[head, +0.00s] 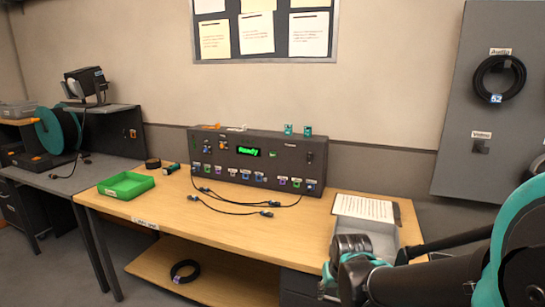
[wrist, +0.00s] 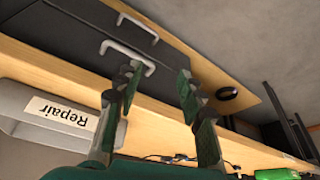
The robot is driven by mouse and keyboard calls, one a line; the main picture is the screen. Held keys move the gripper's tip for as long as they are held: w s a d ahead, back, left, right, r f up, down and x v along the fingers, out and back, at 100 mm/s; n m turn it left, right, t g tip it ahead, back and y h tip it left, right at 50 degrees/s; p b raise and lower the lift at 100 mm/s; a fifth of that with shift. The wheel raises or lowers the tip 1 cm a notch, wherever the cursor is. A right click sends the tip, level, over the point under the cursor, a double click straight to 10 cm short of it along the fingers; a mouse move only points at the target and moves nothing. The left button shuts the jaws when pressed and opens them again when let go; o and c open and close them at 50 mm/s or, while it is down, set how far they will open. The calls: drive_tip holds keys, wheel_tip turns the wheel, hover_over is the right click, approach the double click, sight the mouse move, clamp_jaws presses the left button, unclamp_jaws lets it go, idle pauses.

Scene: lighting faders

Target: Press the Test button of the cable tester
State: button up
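The cable tester (head: 219,168) is a long dark box at the back of the wooden table, with a row of coloured sockets along its lower front. Its display (head: 248,151) reads "Ready" in green. A small green spot (head: 272,154), possibly a button, shows right of the display; the labels are too small to read, so I cannot tell which control is Test. My gripper (wrist: 158,75) is open with nothing between its fingers. In the head view it is at the table's front right, well apart from the tester, partly covering a grey box.
The grey box (head: 376,238) reads "Repair" in the wrist view (wrist: 60,112). Dark cables (head: 230,207) lie before the tester. A green tray (head: 126,184) sits left. Teal connectors (head: 307,131) stand on the tester. A drawer handle (wrist: 128,58) and lower-shelf cable coil (head: 185,271) show below.

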clamp_jaws()
idle(1.2)
